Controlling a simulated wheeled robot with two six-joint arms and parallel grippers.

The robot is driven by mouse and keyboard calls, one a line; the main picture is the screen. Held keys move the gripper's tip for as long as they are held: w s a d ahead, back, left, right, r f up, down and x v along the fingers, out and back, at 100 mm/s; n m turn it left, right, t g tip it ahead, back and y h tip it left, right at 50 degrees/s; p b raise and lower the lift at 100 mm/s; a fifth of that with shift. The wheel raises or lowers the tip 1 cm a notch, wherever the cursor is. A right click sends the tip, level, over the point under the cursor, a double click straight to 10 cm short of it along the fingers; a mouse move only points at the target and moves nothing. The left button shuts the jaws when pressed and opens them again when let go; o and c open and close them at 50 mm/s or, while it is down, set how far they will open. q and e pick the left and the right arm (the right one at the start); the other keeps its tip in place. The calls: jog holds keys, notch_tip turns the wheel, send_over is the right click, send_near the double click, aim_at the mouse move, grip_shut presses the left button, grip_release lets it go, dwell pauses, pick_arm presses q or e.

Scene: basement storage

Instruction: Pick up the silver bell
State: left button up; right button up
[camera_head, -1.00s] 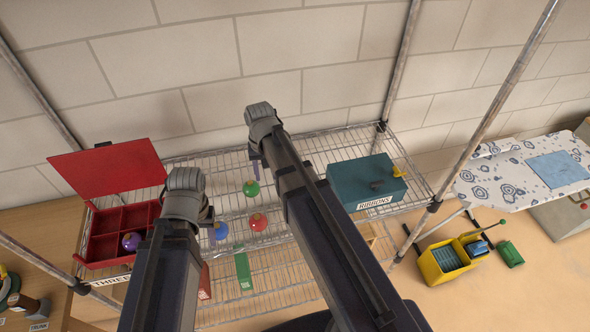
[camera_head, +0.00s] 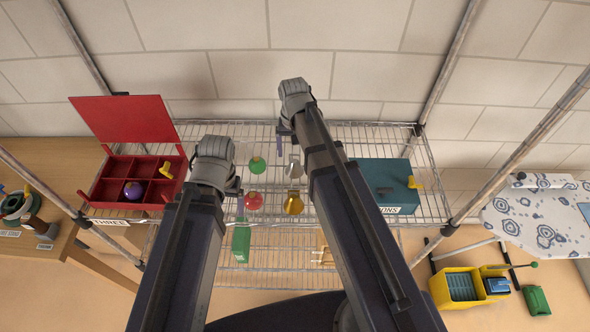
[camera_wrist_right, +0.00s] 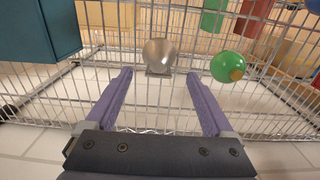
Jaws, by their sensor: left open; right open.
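The silver bell (camera_head: 294,168) sits on the wire shelf, just left of my right forearm. In the right wrist view the silver bell (camera_wrist_right: 159,52) stands beyond the fingertips, roughly centred between them and not touched. My right gripper (camera_head: 283,131) is open and empty; its two purple fingers (camera_wrist_right: 158,73) point toward the bell. A gold bell (camera_head: 293,204) stands nearer to me on the shelf. My left gripper (camera_head: 238,188) is open at the left, near the red ball; its fingers are mostly hidden.
A red compartment box (camera_head: 97,190) holds a purple ball (camera_head: 133,190). A teal box (camera_head: 385,173) stands right.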

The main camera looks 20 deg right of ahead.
aim_at(295, 161)
jog(key=shift+f, duration=0.2)
notch_tip(295, 161, down, 5)
jog(key=b, duration=0.5)
jog(key=shift+d+f, duration=0.1)
jog(key=shift+f, duration=0.05)
jog(key=c, duration=0.9)
jog(key=shift+r, duration=0.2)
